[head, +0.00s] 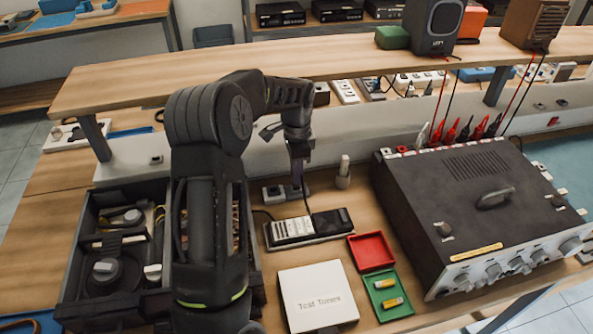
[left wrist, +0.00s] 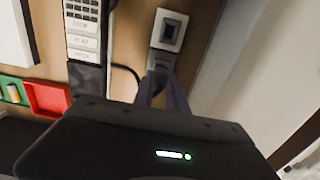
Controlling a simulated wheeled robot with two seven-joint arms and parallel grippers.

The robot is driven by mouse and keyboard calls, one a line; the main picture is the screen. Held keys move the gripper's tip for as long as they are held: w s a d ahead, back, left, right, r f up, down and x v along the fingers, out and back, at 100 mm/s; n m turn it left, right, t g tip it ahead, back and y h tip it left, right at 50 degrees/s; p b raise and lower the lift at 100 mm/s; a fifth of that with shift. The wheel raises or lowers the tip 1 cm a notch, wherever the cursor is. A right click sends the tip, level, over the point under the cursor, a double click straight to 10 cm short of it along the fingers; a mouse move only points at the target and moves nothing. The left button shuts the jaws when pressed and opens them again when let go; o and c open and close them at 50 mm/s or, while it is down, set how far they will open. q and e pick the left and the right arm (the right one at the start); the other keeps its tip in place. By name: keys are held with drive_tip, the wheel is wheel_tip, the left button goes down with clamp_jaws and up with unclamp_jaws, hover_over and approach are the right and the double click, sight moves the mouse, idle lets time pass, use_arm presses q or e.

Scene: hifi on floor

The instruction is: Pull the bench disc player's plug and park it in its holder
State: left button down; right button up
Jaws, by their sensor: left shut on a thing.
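The bench disc player (head: 308,228) is a slim dark unit with pale keys. It also shows in the left wrist view (left wrist: 83,43). A grey socket block (head: 272,193) lies behind it; one square outlet (left wrist: 168,32) shows in the left wrist view. My left gripper (head: 299,184) points down at the block's right end, its fingers (left wrist: 163,92) shut on the plug. The plug is mostly hidden; I cannot tell whether it is seated. A dark cord (left wrist: 128,74) runs beside the player to the fingers. I cannot identify the holder for certain. My right gripper is out of view.
A pale upright piece (head: 343,172) stands right of my gripper. A large amplifier (head: 480,205) stands at right, with red (head: 371,251) and green (head: 387,295) trays beside it. A white box (head: 318,297) lies in front. A shelf (head: 320,62) overhangs behind.

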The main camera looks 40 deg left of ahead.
use_arm(q)
drive_tip(key=shift+f+b, duration=0.45)
drive_tip(key=shift+f, duration=0.25)
idle(0.6)
drive_tip(key=c, duration=1.3)
unclamp_jaws()
drive_tip(key=shift+o, duration=0.2)
drive_tip(key=shift+r+p, duration=0.3)
drive_tip(key=shift+r, duration=0.1)
wheel_tip(320, 180, up, 7)
drive_tip(key=p, duration=0.4)
drive_tip(key=shift+p, duration=0.35)
